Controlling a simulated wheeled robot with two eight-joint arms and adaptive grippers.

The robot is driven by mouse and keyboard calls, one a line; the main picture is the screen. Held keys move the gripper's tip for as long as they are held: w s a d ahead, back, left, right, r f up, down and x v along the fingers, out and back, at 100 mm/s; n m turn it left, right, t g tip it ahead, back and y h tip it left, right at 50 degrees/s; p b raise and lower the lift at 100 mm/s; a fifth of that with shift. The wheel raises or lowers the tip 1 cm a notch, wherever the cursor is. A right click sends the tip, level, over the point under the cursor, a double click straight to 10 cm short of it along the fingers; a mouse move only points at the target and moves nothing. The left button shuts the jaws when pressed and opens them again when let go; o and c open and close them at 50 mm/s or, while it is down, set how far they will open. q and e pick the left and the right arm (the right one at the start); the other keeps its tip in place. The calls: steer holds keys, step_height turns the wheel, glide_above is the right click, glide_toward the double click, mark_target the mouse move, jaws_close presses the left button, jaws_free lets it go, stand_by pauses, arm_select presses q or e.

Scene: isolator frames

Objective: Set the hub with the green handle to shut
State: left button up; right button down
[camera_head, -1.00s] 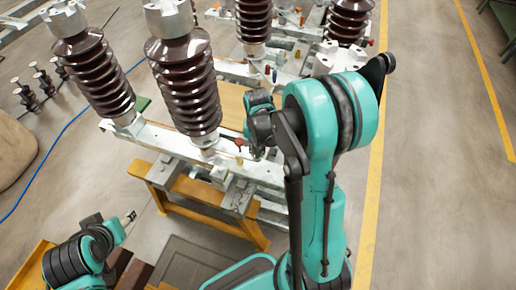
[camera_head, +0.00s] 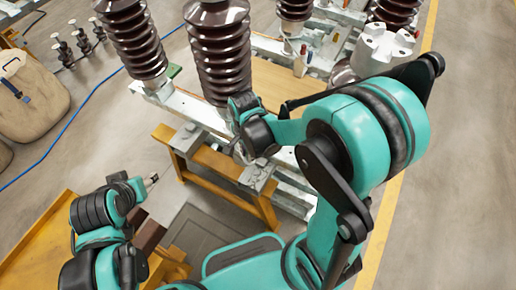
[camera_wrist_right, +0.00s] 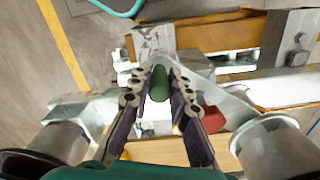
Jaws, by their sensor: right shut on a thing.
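The green handle (camera_wrist_right: 159,84) of the hub shows in the right wrist view as a dark green rounded grip. It stands between the two fingers of my right gripper (camera_wrist_right: 160,88), which is shut on it. The hub under the handle is mostly hidden by the fingers. In the head view my right wrist covers the handle, and the right fingertips are hidden. My left gripper (camera_head: 151,181) is at the lower left of the head view, over the floor and away from the frame. Its fingers are too small to judge.
A red part (camera_wrist_right: 209,119) sits close to the right finger in the wrist view. Tall brown ribbed insulators (camera_head: 220,55) rise from the pale metal beam (camera_head: 190,106) beside my right wrist. A yellow-brown trestle (camera_head: 215,190) stands below. Open floor lies at the right.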

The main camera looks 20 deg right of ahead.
steer(key=shift+a, duration=0.8)
steer(key=c, duration=1.4)
jaws_free()
steer(key=shift+w+a, duration=0.1)
step_height(320, 180, up, 12)
